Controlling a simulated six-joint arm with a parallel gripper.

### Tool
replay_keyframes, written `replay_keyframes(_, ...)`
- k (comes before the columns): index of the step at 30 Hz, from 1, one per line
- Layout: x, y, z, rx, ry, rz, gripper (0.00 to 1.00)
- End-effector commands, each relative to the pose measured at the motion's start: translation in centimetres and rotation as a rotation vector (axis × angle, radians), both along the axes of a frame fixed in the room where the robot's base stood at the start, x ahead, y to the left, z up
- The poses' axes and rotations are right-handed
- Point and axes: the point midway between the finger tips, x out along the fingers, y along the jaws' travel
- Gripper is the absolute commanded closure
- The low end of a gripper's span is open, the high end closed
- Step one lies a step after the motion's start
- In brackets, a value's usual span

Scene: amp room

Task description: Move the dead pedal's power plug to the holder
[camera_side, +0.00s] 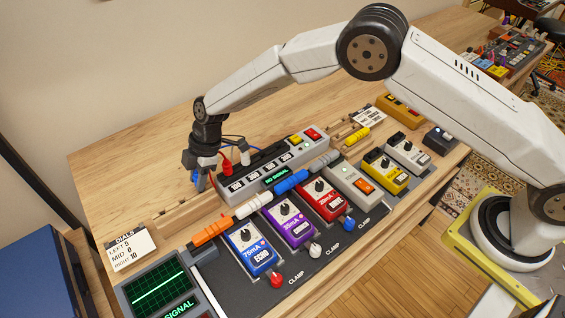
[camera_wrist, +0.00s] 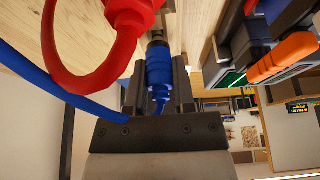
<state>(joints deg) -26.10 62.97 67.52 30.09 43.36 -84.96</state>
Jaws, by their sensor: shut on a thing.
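My gripper (camera_side: 201,182) points down at the left end of the power strip (camera_side: 232,193). It is shut on a blue plug (camera_wrist: 159,72), which shows between the jaws in the wrist view. The plug's metal tip points at a wooden part (camera_wrist: 172,22); I cannot tell whether it touches or is inserted. A blue cable (camera_wrist: 70,87) runs off to the left. A red plug (camera_side: 227,167) with a looping red cable (camera_wrist: 68,75) is close beside the gripper. A wooden rail (camera_side: 172,217), possibly the holder, lies left of the strip.
A scope (camera_side: 160,289) shows a flat line. The table's back left is clear.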

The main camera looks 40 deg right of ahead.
Motion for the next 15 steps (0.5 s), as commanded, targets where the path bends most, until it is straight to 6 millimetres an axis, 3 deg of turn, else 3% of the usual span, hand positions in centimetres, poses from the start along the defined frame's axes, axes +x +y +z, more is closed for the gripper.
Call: replay_keyframes(15,0.02,0.02,-0.53,0.0,-0.001,0.0,1.0)
